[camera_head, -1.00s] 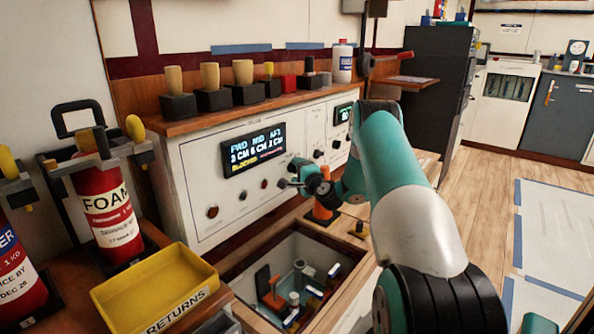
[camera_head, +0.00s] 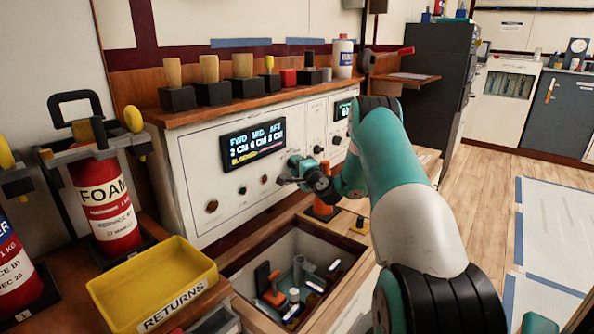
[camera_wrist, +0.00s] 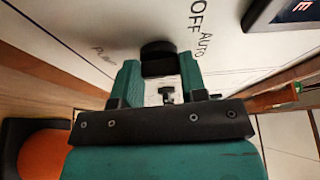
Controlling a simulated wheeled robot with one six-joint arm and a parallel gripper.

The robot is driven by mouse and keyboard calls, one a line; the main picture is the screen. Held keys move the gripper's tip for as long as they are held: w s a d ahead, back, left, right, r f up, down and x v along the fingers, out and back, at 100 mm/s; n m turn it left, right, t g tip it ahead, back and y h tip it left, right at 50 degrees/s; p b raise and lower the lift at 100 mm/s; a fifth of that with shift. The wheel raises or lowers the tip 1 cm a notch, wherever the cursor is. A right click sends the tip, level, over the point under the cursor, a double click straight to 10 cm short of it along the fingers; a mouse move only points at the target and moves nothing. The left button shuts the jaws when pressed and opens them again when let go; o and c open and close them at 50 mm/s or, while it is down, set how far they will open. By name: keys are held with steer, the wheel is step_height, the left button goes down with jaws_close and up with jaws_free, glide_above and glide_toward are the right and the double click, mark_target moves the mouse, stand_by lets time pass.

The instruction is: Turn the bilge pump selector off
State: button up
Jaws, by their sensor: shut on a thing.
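The bilge pump selector is a black round knob (camera_wrist: 157,52) on the white panel in the wrist view. The word OFF stands on the panel up and to its right, with AUTO beside it; lettering that looks like PUMP is to its left. My gripper (camera_wrist: 159,72) has its two teal fingers on either side of the knob and is shut on it. The knob's pointer is hidden, so its setting cannot be read. In the head view my gripper (camera_head: 284,180) is at the panel front (camera_head: 207,165), below the lit display, and hides the knob.
The display (camera_head: 253,143) shows cyan and yellow text. A yellow RETURNS tray (camera_head: 150,275) and a FOAM extinguisher (camera_head: 107,205) stand to the left. Several stamp-like handles line the shelf above.

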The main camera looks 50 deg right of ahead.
steer(key=n+b, duration=0.1)
steer(key=b, duration=0.2)
steer(key=n+t+b, duration=0.1)
steer(key=n+b, duration=0.1)
steer(key=b, duration=0.2)
steer(key=n+t+b, duration=0.1)
steer(key=n+b, duration=0.1)
steer(key=b, duration=0.1)
steer(key=shift+f+b, duration=0.3)
steer(key=shift+n, duration=0.3)
steer(key=shift+r, duration=0.1)
steer(key=o, duration=0.9)
